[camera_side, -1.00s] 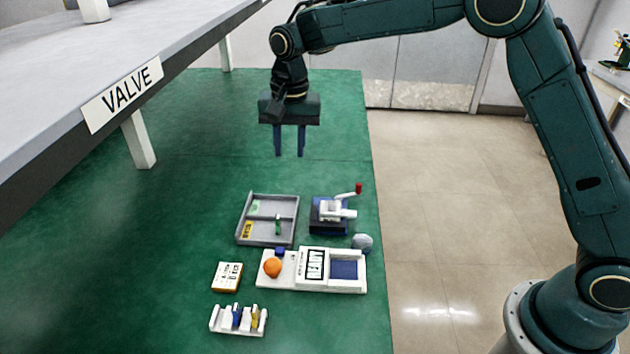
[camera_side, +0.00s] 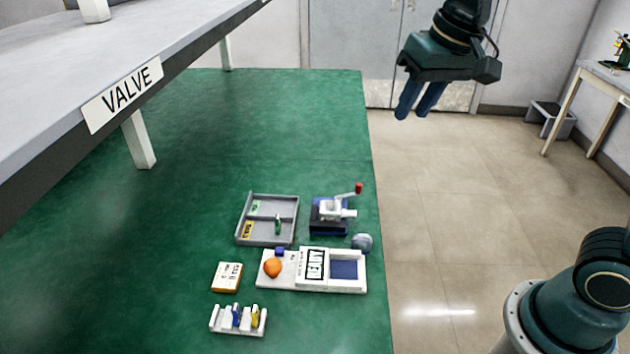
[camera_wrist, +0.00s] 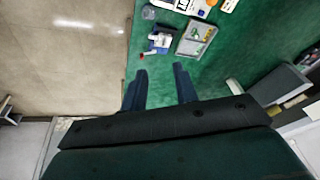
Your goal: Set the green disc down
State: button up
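A small green piece (camera_side: 278,224), which may be the green disc, stands in the right part of the grey divided tray (camera_side: 266,238) in the side view. It is too small to tell its exact shape. The tray also shows in the wrist view (camera_wrist: 190,48). My gripper (camera_side: 413,114) is high up and far behind the tray, beyond the mat's right edge. Its two fingers stand apart with nothing between them, which also shows in the wrist view (camera_wrist: 161,75).
A blue and white device (camera_side: 330,212) with a red-tipped handle is right of the tray. The green mat's far part is clear.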

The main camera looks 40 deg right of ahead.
jog(key=s+d+f+n+t, duration=0.1)
jog(key=s, duration=0.6)
jog(key=s+d+f+n+t, duration=0.1)
jog(key=s+d+f+n, duration=0.1)
jog(key=s, duration=0.6)
jog(key=shift+f, duration=0.3)
